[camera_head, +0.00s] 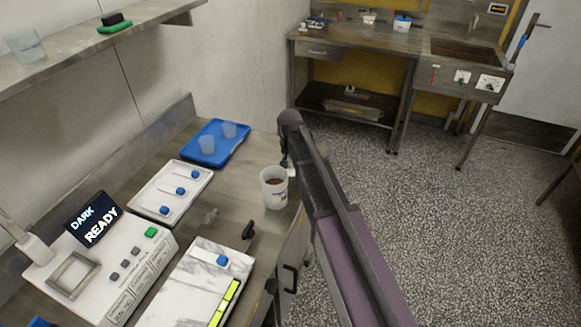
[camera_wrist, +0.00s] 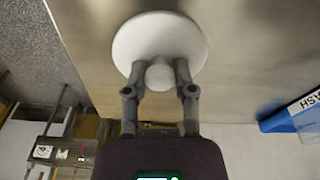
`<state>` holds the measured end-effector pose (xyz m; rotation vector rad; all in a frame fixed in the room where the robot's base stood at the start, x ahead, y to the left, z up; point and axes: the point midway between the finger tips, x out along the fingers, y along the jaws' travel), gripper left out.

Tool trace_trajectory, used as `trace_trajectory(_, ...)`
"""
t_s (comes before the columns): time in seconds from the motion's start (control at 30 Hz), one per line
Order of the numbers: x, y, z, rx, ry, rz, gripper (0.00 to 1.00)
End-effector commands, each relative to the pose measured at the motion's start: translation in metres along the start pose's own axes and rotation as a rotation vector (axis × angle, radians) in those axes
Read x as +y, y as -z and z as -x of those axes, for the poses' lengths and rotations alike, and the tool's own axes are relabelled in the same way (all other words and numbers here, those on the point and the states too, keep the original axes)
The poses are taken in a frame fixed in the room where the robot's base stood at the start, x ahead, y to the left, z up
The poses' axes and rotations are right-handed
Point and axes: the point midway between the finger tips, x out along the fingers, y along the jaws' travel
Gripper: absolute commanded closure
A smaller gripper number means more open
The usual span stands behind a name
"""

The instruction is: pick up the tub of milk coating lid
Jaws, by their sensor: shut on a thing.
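A white round lid (camera_wrist: 160,42) with a pale knob fills the upper middle of the wrist view. My gripper (camera_wrist: 160,75) is shut on the lid's knob, one finger on each side. In the head view an open white tub (camera_head: 274,190) with brown contents stands near the right edge of the steel counter. My arm reaches down just right of and behind this tub. A small white edge beside my arm there may be the lid, but most of it and the fingertips are hidden.
A blue tray (camera_head: 217,143) with translucent cups lies behind the tub. A white tray with blue-knobbed tools (camera_head: 172,190), a machine reading DARK READY (camera_head: 95,262) and a marble slab (camera_head: 205,283) lie left and front. A far bench (camera_head: 355,42) stands across open speckled floor.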

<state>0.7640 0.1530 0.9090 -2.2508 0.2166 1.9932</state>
Motion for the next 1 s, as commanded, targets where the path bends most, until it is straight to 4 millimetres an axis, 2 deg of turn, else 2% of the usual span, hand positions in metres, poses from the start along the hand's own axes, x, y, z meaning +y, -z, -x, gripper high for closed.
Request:
trace_trajectory(0.53, 0.0, 0.001, 0.008, 0.0, 0.0, 0.0, 0.99)
trace_trajectory(1.0, 0.0, 0.006, 0.05, 0.0, 0.0, 0.0, 0.99)
